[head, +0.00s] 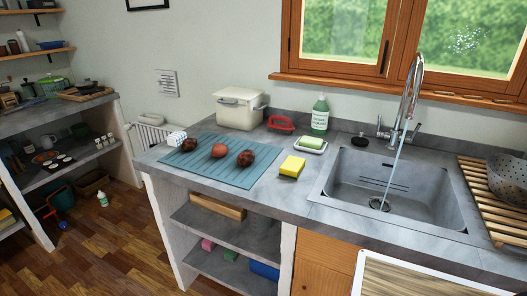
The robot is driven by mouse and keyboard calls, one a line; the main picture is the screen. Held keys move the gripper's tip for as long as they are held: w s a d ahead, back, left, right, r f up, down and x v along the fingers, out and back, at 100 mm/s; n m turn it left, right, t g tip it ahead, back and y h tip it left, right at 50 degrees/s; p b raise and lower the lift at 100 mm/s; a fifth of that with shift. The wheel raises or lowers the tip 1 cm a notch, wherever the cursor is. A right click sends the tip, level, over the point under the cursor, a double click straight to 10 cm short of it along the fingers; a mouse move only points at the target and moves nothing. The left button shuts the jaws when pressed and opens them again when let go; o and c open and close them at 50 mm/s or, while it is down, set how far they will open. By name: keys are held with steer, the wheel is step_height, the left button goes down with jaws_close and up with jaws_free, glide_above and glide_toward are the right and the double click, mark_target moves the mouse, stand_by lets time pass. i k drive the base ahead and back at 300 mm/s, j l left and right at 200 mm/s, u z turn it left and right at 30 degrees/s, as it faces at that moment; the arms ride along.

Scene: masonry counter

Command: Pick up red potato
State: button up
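Three round potato-like things lie in a row on a blue ribbed mat (192,167) on the grey counter. The middle one (219,151) looks the most reddish orange. The right one (245,158) is dark reddish brown and mottled. The left one (189,145) is dark brown, close to a white patterned block. They are small in the picture, so I cannot tell for certain which is the red potato. My gripper is not in view.
A yellow sponge (291,167), a green soap bottle (320,115) and a sink (394,190) with running water are to the right. Wooden floor (100,235) lies clear at front left.

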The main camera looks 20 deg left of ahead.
mark_target(245, 159)
steer(key=k+j+u, duration=0.2)
steer(key=j, duration=0.15)
steer(key=k+j+u, duration=0.15)
steer(key=j, duration=0.2)
steer(key=k+j+u, duration=0.2)
steer(key=j, duration=0.2)
steer(key=i+j+u, duration=0.55)
steer(key=i, duration=0.25)
